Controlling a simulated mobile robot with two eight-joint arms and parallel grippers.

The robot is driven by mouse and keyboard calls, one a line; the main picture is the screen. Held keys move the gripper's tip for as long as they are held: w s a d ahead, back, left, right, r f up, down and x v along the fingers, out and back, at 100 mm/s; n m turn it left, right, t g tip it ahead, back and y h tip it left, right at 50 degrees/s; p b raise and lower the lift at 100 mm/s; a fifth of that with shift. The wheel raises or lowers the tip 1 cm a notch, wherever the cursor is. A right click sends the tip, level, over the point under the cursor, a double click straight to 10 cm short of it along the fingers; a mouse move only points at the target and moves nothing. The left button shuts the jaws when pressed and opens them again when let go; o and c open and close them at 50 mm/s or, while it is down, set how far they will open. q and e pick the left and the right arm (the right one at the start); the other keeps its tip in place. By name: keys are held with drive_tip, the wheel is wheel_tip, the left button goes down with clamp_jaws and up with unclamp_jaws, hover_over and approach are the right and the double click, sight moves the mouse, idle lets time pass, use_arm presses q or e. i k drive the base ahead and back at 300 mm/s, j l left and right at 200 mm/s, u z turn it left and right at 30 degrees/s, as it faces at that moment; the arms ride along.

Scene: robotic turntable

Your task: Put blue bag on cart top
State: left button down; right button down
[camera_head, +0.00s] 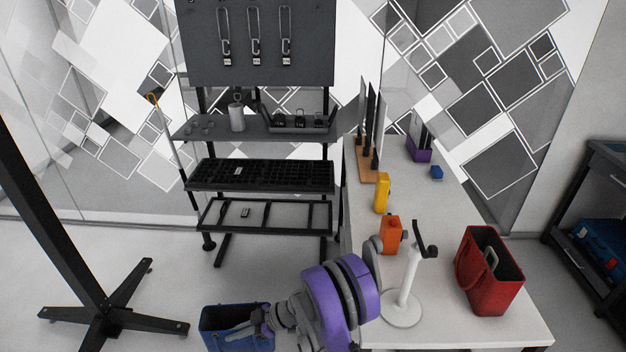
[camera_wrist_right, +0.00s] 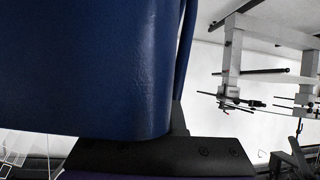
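The blue bag (camera_head: 212,318) is at the bottom of the head view, left of the white table, with its open top facing up. My right gripper (camera_head: 243,331) is at the bag's top, under my purple arm link, and looks shut on its handle or rim; the fingertips are partly hidden. In the right wrist view the bag (camera_wrist_right: 85,65) fills the left side, close against the dark gripper body. A dark cart (camera_head: 612,152) with a flat top stands at the right edge of the head view. My left gripper is not in view.
The white table (camera_head: 450,312) holds a red bag (camera_head: 490,272), a white stand (camera_head: 402,308), an orange item (camera_head: 391,235) and a yellow item (camera_head: 382,193). A dark shelf rack (camera_head: 262,176) stands behind. A blue item (camera_head: 598,243) lies on the cart's lower shelf. Floor at left is mostly open.

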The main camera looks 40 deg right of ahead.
sight(443, 215)
drive_tip(key=i, duration=1.4)
drive_tip(key=i+j+z, duration=0.1)
drive_tip(key=i+z, duration=0.25)
drive_tip(key=i+j+z, duration=0.35)
drive_tip(key=i, duration=0.15)
drive_tip(key=l+z, duration=0.1)
drive_tip(key=z, duration=1.4)
